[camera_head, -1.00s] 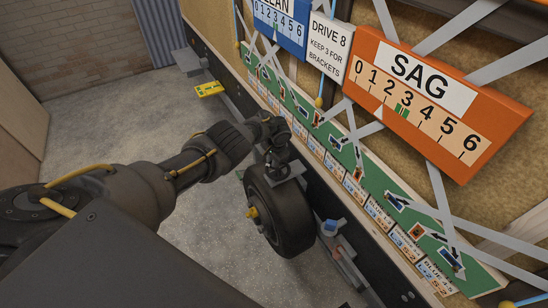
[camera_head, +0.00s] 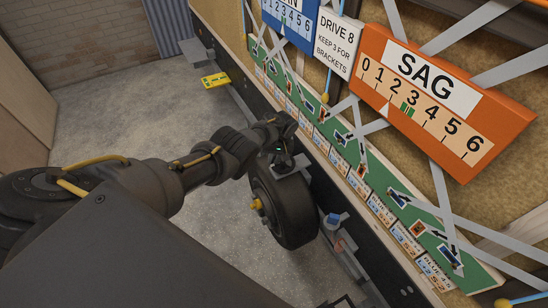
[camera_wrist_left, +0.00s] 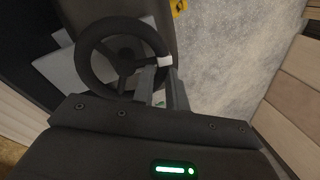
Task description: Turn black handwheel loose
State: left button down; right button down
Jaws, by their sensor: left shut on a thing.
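The black handwheel (camera_wrist_left: 106,82) shows in the left wrist view as a round rim with spokes, a dark hub and a white mark on the rim. My left gripper (camera_wrist_left: 165,75) is shut on the rim at its lower right, beside the white mark. In the head view my left gripper (camera_head: 284,158) is above the black tyre, and it and the wrist hide the handwheel. My right gripper does not show.
A black-tyred wheel (camera_head: 290,222) with a yellow hub stands below my left gripper. A green board (camera_head: 385,190) runs along the wall. Concrete floor (camera_head: 120,115) is open at left.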

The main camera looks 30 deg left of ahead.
pick_arm(q)
jog(key=shift+d+r+n, duration=0.1)
jog(key=shift+n, duration=0.5)
jog(key=c, duration=1.7)
grip_release()
jog(key=shift+s, duration=0.1)
jog(key=shift+d+r+b, duration=0.15)
jog(key=shift+r+b, duration=0.15)
jog(key=shift+r, duration=0.1)
notch_tip(320, 180, up, 10)
jog(key=w+d, duration=0.1)
jog(key=shift+w+d+b, duration=0.2)
jog(key=shift+b, duration=0.25)
